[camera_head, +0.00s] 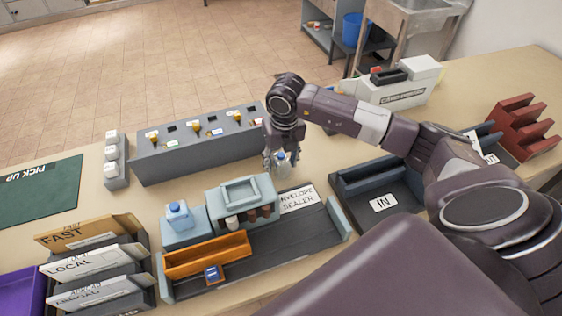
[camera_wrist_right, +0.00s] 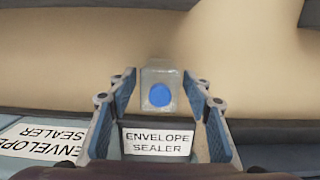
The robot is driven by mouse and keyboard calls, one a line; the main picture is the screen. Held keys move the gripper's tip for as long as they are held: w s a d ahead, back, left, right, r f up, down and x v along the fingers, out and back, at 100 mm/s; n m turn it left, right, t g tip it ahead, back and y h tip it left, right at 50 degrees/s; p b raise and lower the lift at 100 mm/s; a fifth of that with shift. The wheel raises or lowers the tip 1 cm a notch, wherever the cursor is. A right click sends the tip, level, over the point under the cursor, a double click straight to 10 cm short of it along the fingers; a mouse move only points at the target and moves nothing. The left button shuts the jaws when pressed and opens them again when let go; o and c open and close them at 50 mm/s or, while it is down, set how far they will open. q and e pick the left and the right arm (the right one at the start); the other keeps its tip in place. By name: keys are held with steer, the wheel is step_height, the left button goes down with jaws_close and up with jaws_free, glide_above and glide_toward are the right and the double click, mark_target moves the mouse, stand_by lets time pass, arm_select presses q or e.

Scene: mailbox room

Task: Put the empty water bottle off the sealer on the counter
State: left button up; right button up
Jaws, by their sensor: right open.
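The clear water bottle (camera_head: 283,166) with a blue cap stands on the counter just behind the envelope sealer (camera_head: 318,243). In the wrist view the bottle (camera_wrist_right: 160,75) looks upright and sits between the fingers, with a gap on both sides. My right gripper (camera_head: 281,158) points down around it and is open; it also shows in the wrist view (camera_wrist_right: 160,105). The sealer's label (camera_wrist_right: 157,142) shows in front of the bottle. The bottle's base is partly hidden. My left gripper is out of view.
A light blue tank (camera_head: 186,230) with a blue-capped bottle sits at the sealer's left. A grey stamp rack (camera_head: 198,152) lies behind, left of the gripper. An IN tray (camera_head: 378,190) is to the right. Bare counter (camera_head: 320,170) lies between sealer and tray.

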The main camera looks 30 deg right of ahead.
mark_target(283, 161)
steer(key=r+b, duration=0.1)
steer(key=r, duration=0.2)
steer(key=r+b, duration=0.1)
steer(key=r, duration=0.3)
steer(key=s+r+b, duration=0.1)
steer(key=r, duration=0.3)
steer(key=shift+s+a+r, duration=0.1)
steer(key=shift+a+r, duration=0.05)
steer(key=shift+a, duration=0.05)
steer(key=shift+s+r, duration=0.1)
steer(key=shift+r, duration=0.35)
steer(key=shift+r, duration=0.1)
stand_by(0.6)
